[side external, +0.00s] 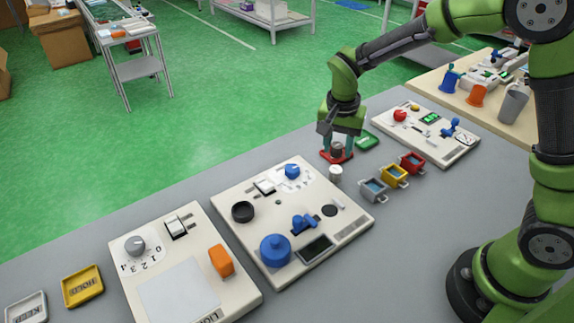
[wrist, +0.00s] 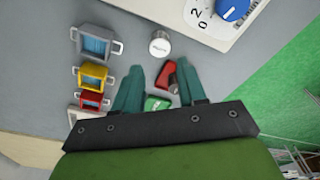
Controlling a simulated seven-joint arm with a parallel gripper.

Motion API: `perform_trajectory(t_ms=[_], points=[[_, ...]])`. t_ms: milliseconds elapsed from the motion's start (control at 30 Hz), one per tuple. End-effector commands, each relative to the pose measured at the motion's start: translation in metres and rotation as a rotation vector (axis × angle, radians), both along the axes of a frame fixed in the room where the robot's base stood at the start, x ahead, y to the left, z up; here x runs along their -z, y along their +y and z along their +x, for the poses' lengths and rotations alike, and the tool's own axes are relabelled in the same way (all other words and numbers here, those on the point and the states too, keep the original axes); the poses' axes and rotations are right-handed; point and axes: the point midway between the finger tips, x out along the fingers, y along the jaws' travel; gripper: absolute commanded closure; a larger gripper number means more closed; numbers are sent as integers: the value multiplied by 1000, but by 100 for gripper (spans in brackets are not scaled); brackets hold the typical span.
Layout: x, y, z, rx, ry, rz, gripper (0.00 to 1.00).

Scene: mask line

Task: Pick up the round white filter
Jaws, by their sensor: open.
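The round white filter (side external: 335,172) is a small white cylinder standing upright on the grey table, just in front of a red holder (side external: 328,157). My gripper (side external: 338,148) points down above the red holder, behind the filter in the side view. Its two teal fingers are open and apart, and the filter is not between them. In the wrist view my gripper (wrist: 160,76) has part of the red holder (wrist: 166,78) showing between the fingers.
Grey, yellow and red small bins (side external: 394,176) stand right of the filter. A white panel (side external: 300,185) with blue knobs lies to the left, and another panel (side external: 425,130) behind right. A green tray (side external: 366,139) lies beside the red holder. Bare table surrounds the filter's front.

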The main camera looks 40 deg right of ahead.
Motion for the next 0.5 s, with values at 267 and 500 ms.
perform_trajectory(t_ms=[267,500], points=[[25,-3,2,0,0,0,59],[60,-7,3,-1,3,0,59]])
